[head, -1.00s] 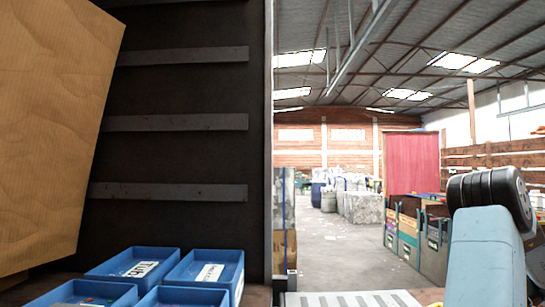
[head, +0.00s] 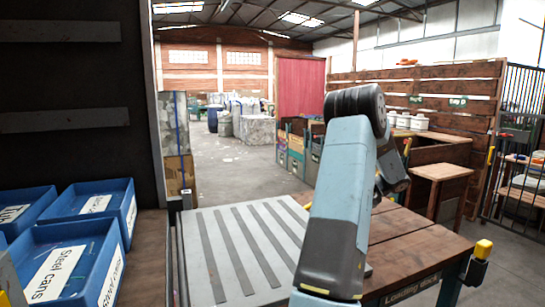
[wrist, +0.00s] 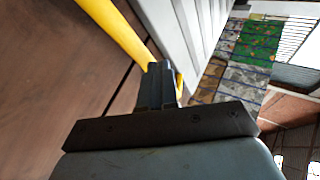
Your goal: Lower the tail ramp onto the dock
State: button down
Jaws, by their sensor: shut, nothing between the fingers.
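The tail ramp (head: 232,248) is a pale grey panel with darker strips, low in front of me in the head view. It looks nearly flat beside the wooden dock (head: 420,240); my arm covers its right part, so I cannot tell if its edge touches the dock. In the wrist view the ramp's ribbed grey face (wrist: 190,25) is at upper right, with brown dock planks (wrist: 60,60) at left. My gripper (wrist: 161,70) is shut and empty, right at a yellow bar (wrist: 118,28) that passes behind the fingers. The head view hides the fingers behind my arm.
Blue labelled bins (head: 75,255) stand at the left by a dark wall (head: 75,90). A yellow-capped post (head: 482,250) stands at the dock's right corner. A wooden stand (head: 440,180) and a barred gate (head: 515,140) are beyond. Open floor (head: 235,165) lies behind the ramp.

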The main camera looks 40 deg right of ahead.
jog(key=v, duration=1.1)
jog(key=shift+s+d+r, duration=0.2)
jog(key=shift+d+r, duration=0.05)
jog(key=shift+r, duration=0.05)
jog(key=shift+s, duration=0.1)
